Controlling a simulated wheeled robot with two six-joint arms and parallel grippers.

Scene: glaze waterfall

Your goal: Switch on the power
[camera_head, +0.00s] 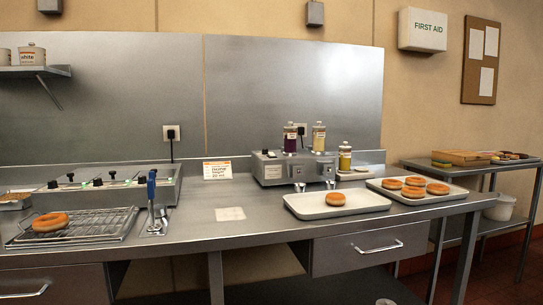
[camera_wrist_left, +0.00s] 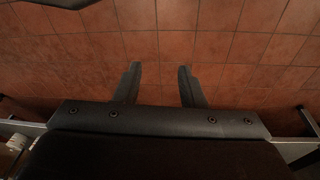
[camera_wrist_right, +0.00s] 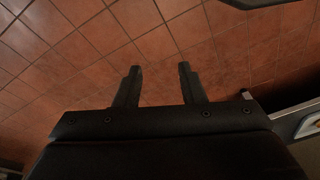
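A steel unit (camera_head: 130,181) with black knobs and small green lights stands at the back left of the counter. A smaller steel box (camera_head: 272,173) with knobs on its front and bottles on top stands right of centre. A black plug sits in a wall socket (camera_head: 171,132) above the left unit, with a cord running down. Another wall socket (camera_head: 300,130) is behind the bottles. I cannot tell which control is the power switch. My left gripper (camera_wrist_left: 157,66) and right gripper (camera_wrist_right: 159,69) are open and empty above the tiled floor, both outside the head view.
A wire rack (camera_head: 95,229) with one doughnut (camera_head: 50,222) lies at the left, beside a blue-handled tool (camera_head: 151,190). A white tray (camera_head: 300,207) holds one doughnut; another tray (camera_head: 455,193) holds several. A side table (camera_head: 500,170) stands right.

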